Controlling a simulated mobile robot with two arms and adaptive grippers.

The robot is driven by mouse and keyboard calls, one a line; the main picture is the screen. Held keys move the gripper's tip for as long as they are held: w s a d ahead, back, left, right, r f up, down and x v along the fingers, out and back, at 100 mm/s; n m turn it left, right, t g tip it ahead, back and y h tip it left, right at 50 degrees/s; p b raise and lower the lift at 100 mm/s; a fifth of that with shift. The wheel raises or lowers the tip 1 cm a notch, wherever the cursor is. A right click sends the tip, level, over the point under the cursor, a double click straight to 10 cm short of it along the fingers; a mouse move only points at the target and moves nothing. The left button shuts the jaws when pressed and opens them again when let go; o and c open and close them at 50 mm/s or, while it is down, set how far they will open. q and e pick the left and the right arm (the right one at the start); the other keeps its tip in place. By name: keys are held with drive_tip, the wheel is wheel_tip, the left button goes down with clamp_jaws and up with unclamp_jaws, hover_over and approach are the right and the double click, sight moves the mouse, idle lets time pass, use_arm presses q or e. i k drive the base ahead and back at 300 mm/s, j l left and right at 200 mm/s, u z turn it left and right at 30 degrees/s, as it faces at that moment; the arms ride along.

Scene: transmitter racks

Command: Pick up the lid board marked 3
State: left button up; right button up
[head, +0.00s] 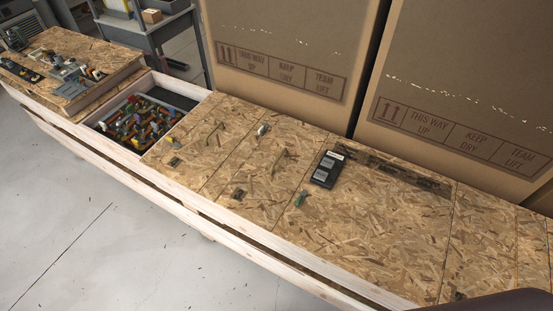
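Several chipboard lid boards lie along the top of a long wooden crate (215,212). A narrow board (190,140) lies just right of the crate's open section. A second board (250,165) follows, then a wider board (370,225), then another (490,245) at the right. Small dark marks, possibly labels, sit near the front edges of the first board (175,162) and the second (238,194). They are too small to read, so I cannot tell which board is marked 3. Thin handle-like strips lie on the first two boards. Neither gripper is in view.
The open section holds many colourful items (140,122). A raised board (118,80) at left carries tools. Tall cartons (290,45) stand behind. The floor (70,200) in front is clear.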

sight(261, 192)
drive_tip(key=i+j+z, duration=0.15)
drive_tip(key=j, duration=0.2)
drive_tip(key=i+j+z, duration=0.15)
drive_tip(key=j, duration=0.25)
drive_tip(key=i+j+z, duration=0.15)
drive_tip(key=j, duration=0.25)
drive_tip(key=j+z, duration=0.15)
drive_tip(key=j, duration=0.25)
drive_tip(key=i+j+z, duration=0.15)
drive_tip(key=j, duration=0.3)
